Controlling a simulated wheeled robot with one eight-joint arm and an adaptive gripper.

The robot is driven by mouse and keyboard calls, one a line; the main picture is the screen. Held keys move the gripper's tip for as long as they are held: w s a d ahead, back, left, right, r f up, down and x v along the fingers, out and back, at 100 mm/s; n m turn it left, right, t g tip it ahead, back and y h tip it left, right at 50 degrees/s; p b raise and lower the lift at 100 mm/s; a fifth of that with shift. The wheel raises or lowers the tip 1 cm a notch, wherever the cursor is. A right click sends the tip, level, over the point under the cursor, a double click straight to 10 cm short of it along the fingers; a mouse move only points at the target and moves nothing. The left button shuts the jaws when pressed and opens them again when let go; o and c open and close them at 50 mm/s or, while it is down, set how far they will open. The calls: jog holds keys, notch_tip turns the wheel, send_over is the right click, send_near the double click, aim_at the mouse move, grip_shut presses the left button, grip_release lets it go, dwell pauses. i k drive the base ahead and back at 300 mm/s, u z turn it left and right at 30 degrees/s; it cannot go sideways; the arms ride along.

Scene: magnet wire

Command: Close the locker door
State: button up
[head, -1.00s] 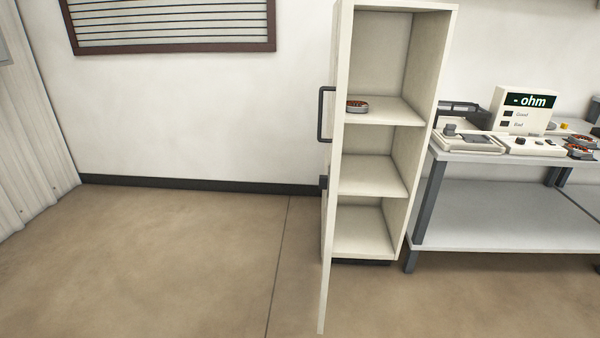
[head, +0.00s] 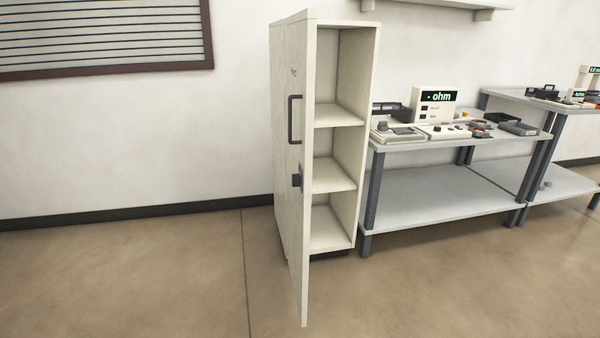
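The locker (head: 348,70) is a tall, narrow cream cabinet standing against the back wall, with several open compartments one above another. Its door (head: 300,230) stands open, swung out toward me on the left side and seen nearly edge-on. A dark handle (head: 292,120) sits on the door's outer face, with a small dark latch (head: 297,180) below it. The visible shelves look empty, though the door hides their left part. My gripper is not in view.
A grey workbench (head: 425,182) with meters and an "ohm" display (head: 435,103) stands close to the locker's right. A second bench (head: 560,97) is farther right. The floor (head: 120,280) left of and in front of the door is clear. A wall shelf (head: 450,4) hangs above.

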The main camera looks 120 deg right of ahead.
aim_at(301, 28)
jog(key=z, duration=4.65)
jog(key=i, duration=1)
jog(key=u, duration=0.2)
jog(key=k, duration=0.45)
jog(key=u, duration=0.25)
